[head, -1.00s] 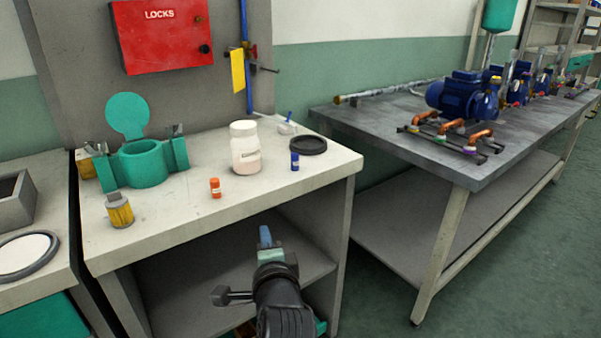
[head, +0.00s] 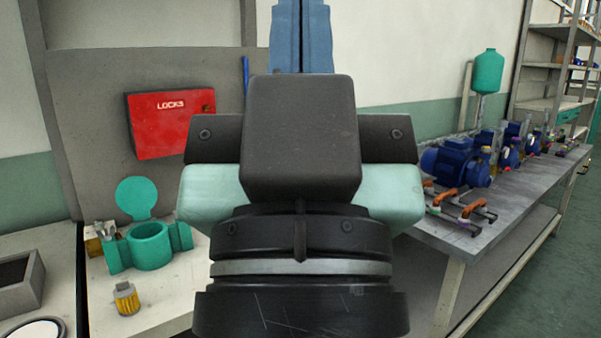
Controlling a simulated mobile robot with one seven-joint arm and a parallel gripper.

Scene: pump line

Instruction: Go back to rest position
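My gripper (head: 301,35) is raised upright close in front of the head camera and fills the middle of the view. Its two light-blue fingers point up and sit together at the centre, so it looks shut. The fingertips reach the top edge of the picture, and nothing shows between the fingers. The gripper is apart from the bench and touches nothing that I can see.
A red locks box (head: 170,123) hangs behind. My gripper hides the bench's right part. Blue pumps (head: 455,163) stand on a grey table at right, with clear floor beside it.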

